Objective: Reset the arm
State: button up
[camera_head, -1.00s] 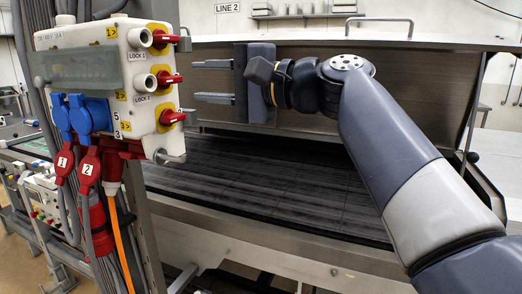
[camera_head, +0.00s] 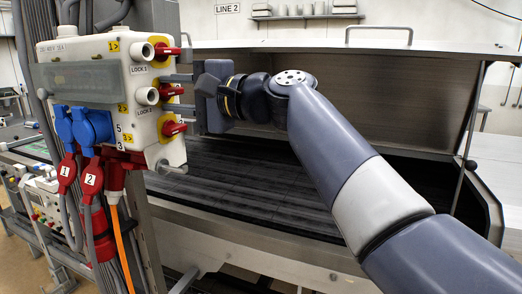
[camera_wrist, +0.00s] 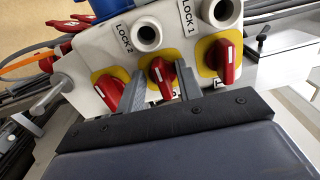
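My gripper (camera_head: 180,94) is at the right side of a white switch box (camera_head: 70,50), with its fingers pointing left at it. The box carries three red rotary switches on yellow plates: top (camera_head: 167,52), middle (camera_head: 171,91) and bottom (camera_head: 174,128). In the wrist view my gripper (camera_wrist: 158,88) is open, its two grey fingers on either side of the middle red switch (camera_wrist: 161,76). I cannot tell whether they touch it. The other switches show to the left (camera_wrist: 109,90) and right (camera_wrist: 224,62).
Blue (camera_head: 96,124) and red plugs (camera_head: 90,177) with cables hang below the box on a steel post. Behind my arm is a machine with a dark belt (camera_head: 240,185) and a raised steel hood (camera_head: 390,100). A shelf (camera_head: 305,17) is on the back wall.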

jog(key=shift+s+d+r+m+p, duration=0.2)
jog(key=shift+r+m+p, duration=0.25)
jog(key=shift+m+p, duration=0.4)
jog(key=m+p, duration=0.5)
jog(key=shift+w, duration=0.15)
jog(key=b+v, duration=0.3)
jog(key=v, duration=0.7)
jog(key=shift+s+d+f, duration=0.2)
jog(key=shift+d+f, duration=0.1)
jog(key=shift+d, duration=0.05)
jog(key=shift+b, duration=0.3)
